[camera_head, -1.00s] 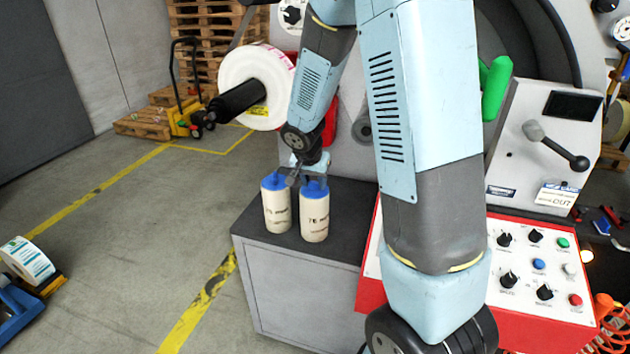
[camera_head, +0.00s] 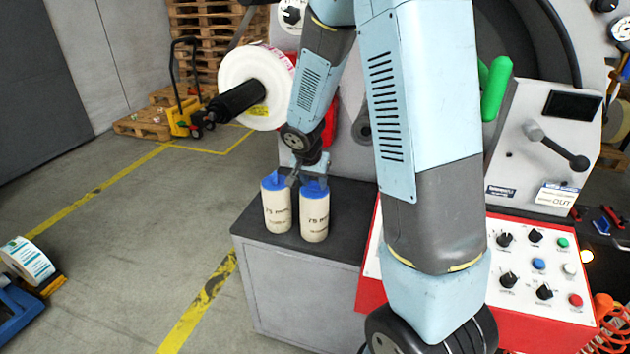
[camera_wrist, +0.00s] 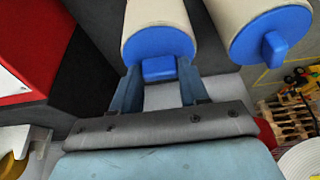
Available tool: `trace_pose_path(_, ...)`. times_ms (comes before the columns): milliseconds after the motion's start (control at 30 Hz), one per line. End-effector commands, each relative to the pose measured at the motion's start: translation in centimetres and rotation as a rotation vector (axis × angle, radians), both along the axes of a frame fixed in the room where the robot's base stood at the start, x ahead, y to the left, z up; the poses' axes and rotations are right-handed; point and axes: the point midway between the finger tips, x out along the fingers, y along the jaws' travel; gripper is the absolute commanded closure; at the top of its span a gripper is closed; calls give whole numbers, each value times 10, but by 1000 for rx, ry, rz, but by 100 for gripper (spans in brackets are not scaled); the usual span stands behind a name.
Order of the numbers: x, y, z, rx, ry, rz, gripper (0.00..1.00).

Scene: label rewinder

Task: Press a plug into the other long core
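Two cream long cores with dark lettering stand upright side by side on the grey cabinet top: the left core (camera_head: 277,211) and the right core (camera_head: 314,218). Each has a blue plug in its top end, the left plug (camera_head: 274,182) and the right plug (camera_head: 314,188). My gripper (camera_head: 309,180) is at the right core's top. In the wrist view, this core (camera_wrist: 157,15) has its plug's raised tab (camera_wrist: 158,69) between my open fingers (camera_wrist: 158,72), with slight gaps. The other plug (camera_wrist: 272,38) is clear of them. How deep the plugs sit is hidden.
The cabinet top (camera_head: 346,205) has a little bare room around the cores. A red-edged control panel (camera_head: 520,275) stands to the right. A label roll on a black shaft (camera_head: 238,98) juts out behind the cores at the left. Open floor lies left of the cabinet.

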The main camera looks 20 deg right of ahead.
Motion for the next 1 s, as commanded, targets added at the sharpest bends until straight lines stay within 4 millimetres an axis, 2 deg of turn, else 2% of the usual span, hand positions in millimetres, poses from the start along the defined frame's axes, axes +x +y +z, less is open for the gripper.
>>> trace_pose_path(33, 0, 0, 0, 1, 1, 0, 51)
trace_pose_path(267, 0, 0, 0, 0, 0, 0, 29)
trace_pose_path(533, 0, 0, 1, -1, -1, 0, 29)
trace_pose_path(667, -1, 2, 8, 1, -3, 0, 29)
trace_pose_path(1000, -17, 13, 54, 2, -5, 1, 29)
